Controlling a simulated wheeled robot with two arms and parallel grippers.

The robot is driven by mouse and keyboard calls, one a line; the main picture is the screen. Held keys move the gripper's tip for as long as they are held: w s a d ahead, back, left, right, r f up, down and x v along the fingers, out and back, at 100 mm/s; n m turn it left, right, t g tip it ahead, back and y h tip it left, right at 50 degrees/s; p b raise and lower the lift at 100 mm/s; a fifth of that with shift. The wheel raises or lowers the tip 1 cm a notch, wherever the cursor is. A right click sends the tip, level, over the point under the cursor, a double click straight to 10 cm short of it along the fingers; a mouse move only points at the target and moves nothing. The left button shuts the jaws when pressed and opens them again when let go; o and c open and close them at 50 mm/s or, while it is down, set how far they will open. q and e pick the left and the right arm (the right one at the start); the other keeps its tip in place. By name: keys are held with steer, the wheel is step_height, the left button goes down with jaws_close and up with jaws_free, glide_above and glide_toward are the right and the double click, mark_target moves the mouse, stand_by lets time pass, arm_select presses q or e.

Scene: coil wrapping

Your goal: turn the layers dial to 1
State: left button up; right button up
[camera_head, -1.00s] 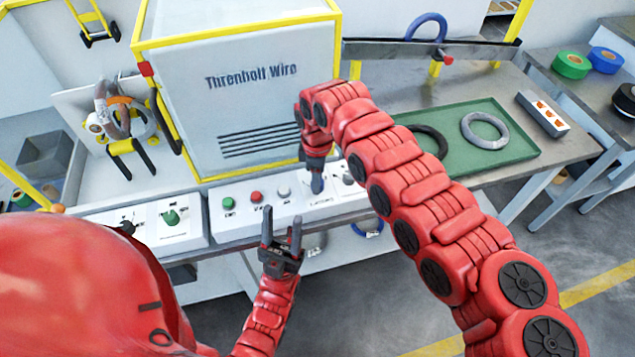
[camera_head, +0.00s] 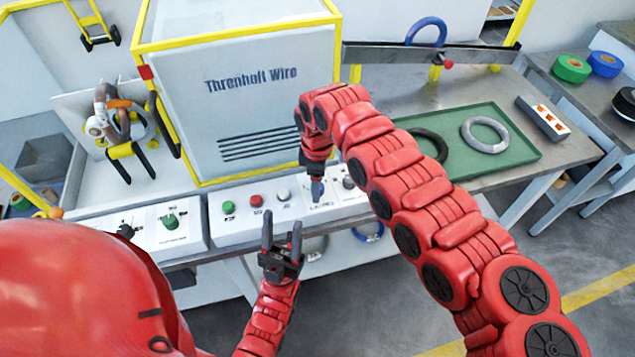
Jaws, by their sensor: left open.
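The layers dial stands on the white control panel (camera_head: 240,228), at the small label (camera_head: 320,205) under my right gripper. The dial itself is hidden behind that gripper, so its setting cannot be read. My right gripper (camera_head: 317,190) points straight down over that spot. Its fingers look close together, but I cannot tell whether they are shut on the dial. My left gripper (camera_head: 282,228) is open and empty, fingers up, in front of the panel's lower edge.
Left of the dial spot are a green button (camera_head: 228,207), a red button (camera_head: 256,200) and a grey knob (camera_head: 283,194). A black knob (camera_head: 348,183) is close on the right. The wire machine (camera_head: 235,95) rises behind. A green tray (camera_head: 470,170) with rings lies right.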

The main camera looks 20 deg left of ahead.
step_height(320, 180, up, 17)
steer(key=b, duration=0.2)
steer(key=shift+r, duration=0.2)
stand_by(0.4)
steer(key=shift+f, duration=0.1)
